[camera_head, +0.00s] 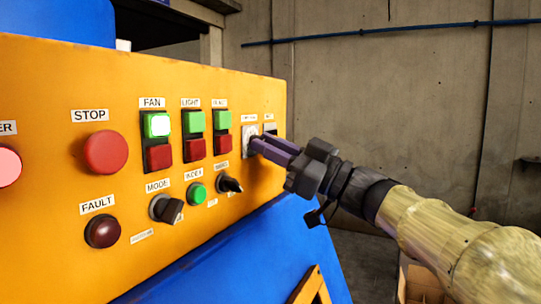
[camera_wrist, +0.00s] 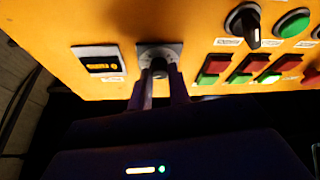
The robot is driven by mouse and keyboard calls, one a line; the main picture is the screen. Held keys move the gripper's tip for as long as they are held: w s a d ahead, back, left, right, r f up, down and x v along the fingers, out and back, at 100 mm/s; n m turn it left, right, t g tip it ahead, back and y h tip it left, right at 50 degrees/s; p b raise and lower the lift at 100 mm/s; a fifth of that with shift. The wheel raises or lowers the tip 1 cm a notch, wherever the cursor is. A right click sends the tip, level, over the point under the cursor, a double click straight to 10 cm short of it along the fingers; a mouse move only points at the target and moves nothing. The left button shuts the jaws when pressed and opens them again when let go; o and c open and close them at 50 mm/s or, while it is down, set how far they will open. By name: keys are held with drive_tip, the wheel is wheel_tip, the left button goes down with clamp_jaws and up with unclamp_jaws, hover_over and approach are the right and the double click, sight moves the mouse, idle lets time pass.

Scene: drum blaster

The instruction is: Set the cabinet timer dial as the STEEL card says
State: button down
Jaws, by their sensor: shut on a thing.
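The timer dial sits on a pale square plate (camera_head: 248,139) at the right of the orange cabinet panel (camera_head: 60,75). My gripper (camera_head: 255,145) reaches in from the right, its purple fingers shut on the dial. In the wrist view the dark dial (camera_wrist: 158,68) shows between the two fingertips (camera_wrist: 160,76), in front of its grey plate (camera_wrist: 168,50). The fingers cover much of the dial and its markings, so I cannot tell its setting. No STEEL card is recognisable in either view.
Green and red button pairs (camera_head: 195,136) stand left of the dial. The fan's green button (camera_head: 158,125) is lit. A black selector knob (camera_head: 230,184) is below. A small display (camera_wrist: 99,64) neighbours the dial. A blue sloped surface (camera_head: 230,260) lies below the panel.

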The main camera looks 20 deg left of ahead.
drive_tip(key=shift+w+r+n+g+h, duration=0.1)
drive_tip(key=shift+n+g+h, duration=0.85)
drive_tip(key=shift+n, duration=2.3)
drive_tip(key=shift+w+r+n+g+h, duration=0.15)
drive_tip(key=shift+n+g+h, duration=0.75)
drive_tip(key=shift+n, duration=2.3)
drive_tip(key=shift+w+r+n+g+h, duration=0.1)
drive_tip(key=shift+n+g+h, duration=0.8)
drive_tip(key=shift+n, duration=2.35)
drive_tip(key=c, duration=1.3)
unclamp_jaws()
drive_tip(key=shift+d, duration=0.15)
drive_tip(key=v, duration=1.7)
